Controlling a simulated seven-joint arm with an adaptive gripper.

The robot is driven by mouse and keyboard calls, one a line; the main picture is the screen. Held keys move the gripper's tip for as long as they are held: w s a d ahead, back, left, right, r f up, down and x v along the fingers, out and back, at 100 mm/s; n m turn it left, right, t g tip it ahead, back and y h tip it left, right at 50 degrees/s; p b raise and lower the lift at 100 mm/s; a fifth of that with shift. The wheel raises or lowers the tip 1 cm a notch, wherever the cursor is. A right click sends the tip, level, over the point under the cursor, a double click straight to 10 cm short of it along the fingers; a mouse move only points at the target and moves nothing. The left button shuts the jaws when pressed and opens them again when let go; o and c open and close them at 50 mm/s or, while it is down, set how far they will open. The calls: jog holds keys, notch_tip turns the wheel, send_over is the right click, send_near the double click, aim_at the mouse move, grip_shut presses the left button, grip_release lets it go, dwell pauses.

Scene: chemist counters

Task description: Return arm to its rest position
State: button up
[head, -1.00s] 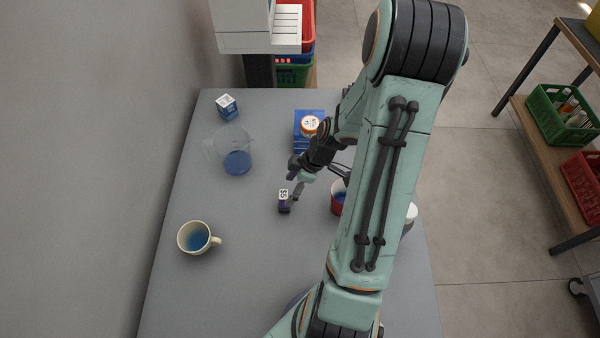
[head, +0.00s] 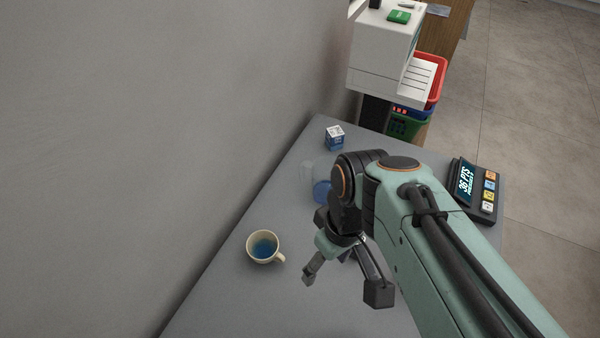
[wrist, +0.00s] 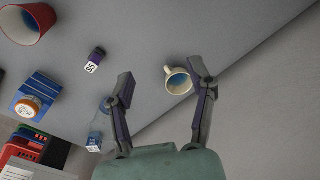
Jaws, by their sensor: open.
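My gripper (head: 343,285) hangs above the grey counter, its two fingers spread wide with nothing between them. It lies right of the cream mug (head: 265,246) in the head view. In the wrist view my gripper (wrist: 162,88) is open, and the mug (wrist: 179,81) shows beyond the fingertips, on the counter below. My arm is folded and covers much of the counter's right half in the head view.
On the counter (head: 215,300) are a clear beaker with blue liquid (head: 321,190), partly hidden, a small blue-white box (head: 335,138) and a keypad display (head: 474,190). The wrist view shows a dark small block (wrist: 95,61), a red cup (wrist: 25,22) and an orange-lidded jar (wrist: 27,108) on blue boxes.

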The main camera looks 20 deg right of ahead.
jog(key=s+a, duration=0.1)
jog(key=s+r+m, duration=0.1)
jog(key=s+a+m, duration=0.1)
jog(key=s, duration=0.1)
jog(key=shift+a+r, duration=0.15)
jog(key=shift+a, duration=0.15)
